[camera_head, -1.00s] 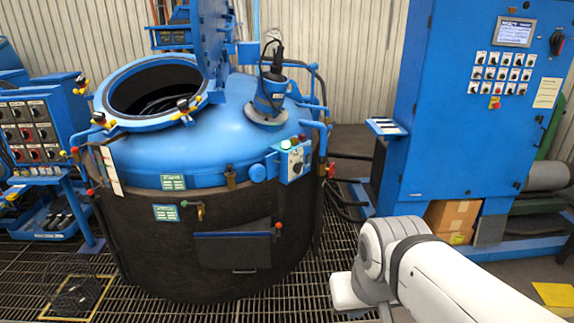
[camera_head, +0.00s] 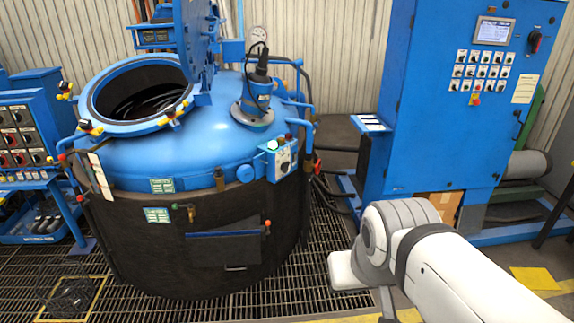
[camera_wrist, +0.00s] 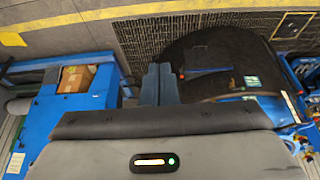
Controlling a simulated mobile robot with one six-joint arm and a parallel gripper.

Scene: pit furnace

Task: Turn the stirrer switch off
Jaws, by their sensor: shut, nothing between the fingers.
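The stirrer motor (camera_head: 257,98) stands upright on the blue furnace lid. A small pale-blue switch box (camera_head: 283,161) sits on the furnace's right front side, with a dark round knob (camera_head: 285,166) and a pale lamp (camera_head: 272,145) on top. The knob is too small to read its position. My gripper (camera_wrist: 159,80) shows in the wrist view as two dark fingers side by side, shut and empty, apart from the furnace (camera_wrist: 215,65). Its fingers are not visible in the head view, where my white arm is at lower right. The switch box is not clear in the wrist view.
A tall blue control cabinet (camera_head: 455,120) with buttons and a screen stands at the right. Another switch panel (camera_head: 18,135) stands at the left. The furnace mouth is open, its lid (camera_head: 196,45) raised. Grating floor (camera_head: 310,250) lies free between furnace and arm.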

